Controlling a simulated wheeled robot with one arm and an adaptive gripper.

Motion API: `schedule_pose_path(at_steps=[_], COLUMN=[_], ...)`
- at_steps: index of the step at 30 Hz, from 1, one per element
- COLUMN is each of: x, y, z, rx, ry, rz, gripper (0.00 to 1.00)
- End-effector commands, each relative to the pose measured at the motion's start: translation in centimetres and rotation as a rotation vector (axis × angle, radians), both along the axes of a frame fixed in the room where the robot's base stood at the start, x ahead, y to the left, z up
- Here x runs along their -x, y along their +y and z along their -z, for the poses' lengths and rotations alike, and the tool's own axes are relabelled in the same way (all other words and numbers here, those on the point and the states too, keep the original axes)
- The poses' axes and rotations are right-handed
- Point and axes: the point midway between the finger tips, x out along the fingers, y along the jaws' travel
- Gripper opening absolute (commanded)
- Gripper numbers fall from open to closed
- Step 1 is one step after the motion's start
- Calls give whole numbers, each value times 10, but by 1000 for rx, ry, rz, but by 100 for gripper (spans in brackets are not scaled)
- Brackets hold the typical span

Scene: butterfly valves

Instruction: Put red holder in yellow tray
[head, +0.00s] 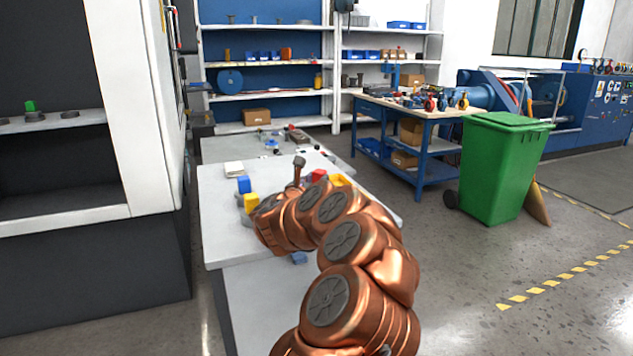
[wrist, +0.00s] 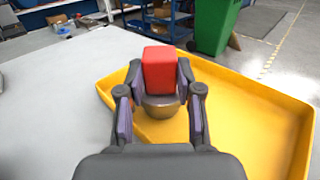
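The red holder (wrist: 160,70) is a red block with a round brownish-gold lower part. In the wrist view it stands upright between the two fingers of my gripper (wrist: 160,76), which are closed against its sides. The yellow tray (wrist: 255,108) is shallow and wide; it lies under and to the right of the holder. The holder is over the tray's left part; I cannot tell whether its bottom touches the tray floor. In the head view the red holder (head: 318,175) and a bit of the yellow tray (head: 341,180) show behind my arm, which hides my fingers.
A blue block (head: 244,184) and a yellow block (head: 251,201) stand on the grey table (head: 225,232), left of my arm. A whitish flat thing (head: 234,168) lies behind them. A green bin (head: 500,170) and a blue workbench (head: 425,150) stand to the right.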

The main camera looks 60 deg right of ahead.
Motion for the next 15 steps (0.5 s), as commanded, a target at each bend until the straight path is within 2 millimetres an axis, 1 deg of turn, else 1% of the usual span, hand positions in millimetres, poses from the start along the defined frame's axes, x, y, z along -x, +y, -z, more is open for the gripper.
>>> schedule_pose_path(at_steps=[1,6,7,15], x=[0,0,0,0], y=[0,0,0,0], z=[-1,-1,0,0], rx=[1,1,0,0], ry=[-1,0,0,0], rz=[1,0,0,0], gripper=[40,58,60,60])
